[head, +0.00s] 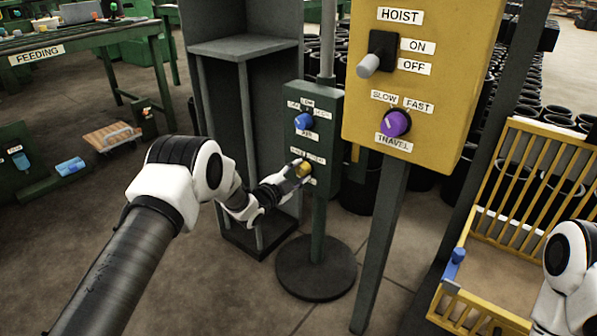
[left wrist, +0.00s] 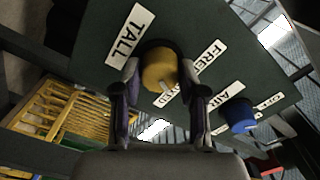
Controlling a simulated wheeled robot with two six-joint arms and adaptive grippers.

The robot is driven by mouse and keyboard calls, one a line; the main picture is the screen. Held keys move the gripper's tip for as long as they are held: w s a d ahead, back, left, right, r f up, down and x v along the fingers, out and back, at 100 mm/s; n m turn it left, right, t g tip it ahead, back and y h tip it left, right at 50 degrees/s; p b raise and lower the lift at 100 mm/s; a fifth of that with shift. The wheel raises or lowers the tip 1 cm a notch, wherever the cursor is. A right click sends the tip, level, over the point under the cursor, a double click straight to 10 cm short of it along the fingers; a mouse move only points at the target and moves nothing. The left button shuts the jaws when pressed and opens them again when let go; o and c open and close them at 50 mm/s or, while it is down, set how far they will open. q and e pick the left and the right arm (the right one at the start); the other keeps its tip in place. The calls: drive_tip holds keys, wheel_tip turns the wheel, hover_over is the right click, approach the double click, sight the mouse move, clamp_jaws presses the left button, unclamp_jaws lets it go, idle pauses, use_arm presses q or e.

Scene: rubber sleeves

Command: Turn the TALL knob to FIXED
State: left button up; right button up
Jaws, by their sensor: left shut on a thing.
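The yellow knob (head: 306,169) is low on a dark green panel (head: 322,140) on a post; it also shows in the left wrist view (left wrist: 157,68). A TALL label (left wrist: 127,36) is beside it, and a FREE label (left wrist: 209,58) is on its other side. Another label, partly hidden and ending in "ED", lies by the knob's lower right. My left gripper (head: 301,172) is shut on the yellow knob, one finger on each side in the left wrist view (left wrist: 160,74). My right gripper is out of view.
A blue knob (head: 304,122) is above on the same panel. A yellow box (head: 410,80) with a HOIST lever and a purple TRAVEL knob (head: 397,123) stands close at the right. A yellow crate (head: 480,250) is at far right, a dark cabinet (head: 243,48) behind.

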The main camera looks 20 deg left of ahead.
use_arm(q)
drive_tip(key=shift+m, duration=0.4)
drive_tip(key=o, duration=1.1)
drive_tip(key=shift+o, duration=0.2)
drive_tip(key=shift+s, duration=0.1)
drive_tip(key=v, duration=1.1)
drive_tip(key=shift+s, duration=0.4)
drive_tip(key=shift+a, duration=0.15)
